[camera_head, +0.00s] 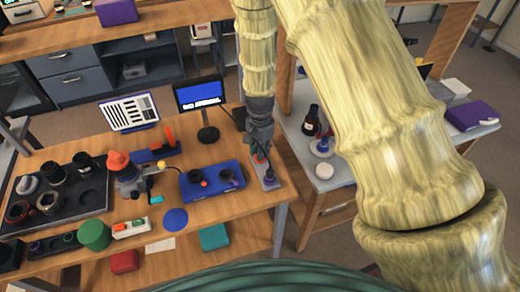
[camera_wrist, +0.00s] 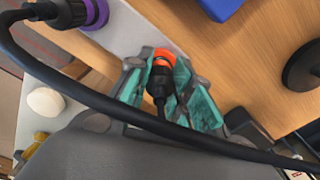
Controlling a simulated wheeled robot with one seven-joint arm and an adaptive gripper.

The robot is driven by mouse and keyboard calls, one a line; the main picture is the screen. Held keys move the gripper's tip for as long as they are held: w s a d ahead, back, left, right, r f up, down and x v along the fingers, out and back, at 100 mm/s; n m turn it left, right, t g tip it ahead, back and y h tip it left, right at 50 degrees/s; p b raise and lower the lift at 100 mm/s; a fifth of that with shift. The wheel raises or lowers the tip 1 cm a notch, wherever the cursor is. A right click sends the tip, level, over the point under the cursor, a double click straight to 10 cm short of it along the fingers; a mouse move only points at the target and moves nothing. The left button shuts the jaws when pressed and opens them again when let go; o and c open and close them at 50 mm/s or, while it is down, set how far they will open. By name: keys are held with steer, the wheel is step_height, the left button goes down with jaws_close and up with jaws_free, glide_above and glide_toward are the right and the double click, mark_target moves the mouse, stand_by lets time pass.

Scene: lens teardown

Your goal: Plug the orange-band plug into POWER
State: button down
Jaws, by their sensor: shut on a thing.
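The orange-band plug (camera_wrist: 163,57) is held between the teal-padded fingers of my gripper (camera_wrist: 160,70) in the wrist view. Its black body and cable point back toward the wrist. In the head view my gripper (camera_head: 261,148) points down over the far end of the grey socket panel (camera_head: 271,185) at the table's right edge. The panel also shows in the wrist view (camera_wrist: 132,32) beyond the fingers. The plug's tip and the socket under it are hidden, so I cannot tell whether it is seated. No POWER label is readable.
A purple-band plug (camera_wrist: 94,12) stands on the same panel near my gripper. A thick black cable (camera_wrist: 120,108) arcs across the wrist view. A blue box (camera_head: 212,180) and a monitor (camera_head: 200,95) are left of the panel. A side table (camera_head: 340,178) is to the right.

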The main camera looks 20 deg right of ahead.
steer(key=shift+r+p, duration=0.75)
steer(key=shift+r, duration=0.15)
stand_by(0.8)
steer(key=shift+r+p, duration=1.65)
steer(key=shift+r, duration=0.4)
